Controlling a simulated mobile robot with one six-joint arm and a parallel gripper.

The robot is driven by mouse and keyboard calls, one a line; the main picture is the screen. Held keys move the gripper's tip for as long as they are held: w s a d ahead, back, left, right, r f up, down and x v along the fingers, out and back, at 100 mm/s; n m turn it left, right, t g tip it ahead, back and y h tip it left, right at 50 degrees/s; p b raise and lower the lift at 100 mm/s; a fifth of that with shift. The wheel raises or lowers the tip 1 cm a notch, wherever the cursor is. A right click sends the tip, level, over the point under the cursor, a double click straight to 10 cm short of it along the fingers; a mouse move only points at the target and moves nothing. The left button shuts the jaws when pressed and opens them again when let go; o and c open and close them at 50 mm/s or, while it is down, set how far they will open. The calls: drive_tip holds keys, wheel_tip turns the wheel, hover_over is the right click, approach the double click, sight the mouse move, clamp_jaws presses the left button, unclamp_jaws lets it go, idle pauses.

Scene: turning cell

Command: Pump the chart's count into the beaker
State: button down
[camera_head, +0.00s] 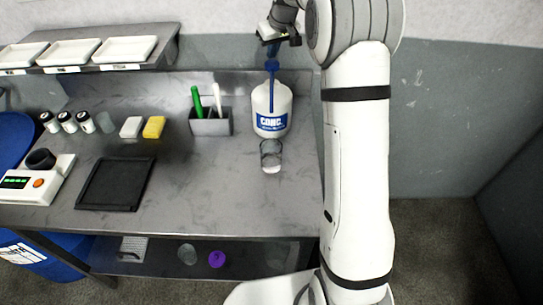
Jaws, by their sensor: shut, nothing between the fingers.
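A white pump bottle (271,103) with a blue label and a blue pump head (272,66) stands upright near the bench's right end. A clear glass beaker (271,156) stands right in front of the bottle, on the bench. My gripper (272,44) is shut and empty, pointing down just above the pump head. The picture is too small to tell whether it touches the pump head. I cannot make out a chart with a count in this view.
The metal bench (205,165) holds a grey pen holder (211,122), a yellow block (154,127), a white block (131,127), small jars (68,121), a black tray (115,184) and a scale (36,180). A shelf with white trays (124,49) is at the back left. The bench's middle is clear.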

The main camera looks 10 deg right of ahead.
sight(273, 63)
drive_tip(key=shift+f, duration=0.15)
drive_tip(key=shift+f+b, duration=1.7)
drive_tip(key=shift+f, duration=0.45)
drive_tip(key=shift+r, duration=0.1)
drive_tip(key=shift+r+p, duration=1.55)
drive_tip(key=shift+r, duration=0.6)
drive_tip(key=shift+f, duration=0.1)
drive_tip(key=shift+f+b, duration=1.6)
drive_tip(key=shift+f, duration=0.5)
drive_tip(key=shift+r+p, duration=1.5)
drive_tip(key=shift+r, duration=0.75)
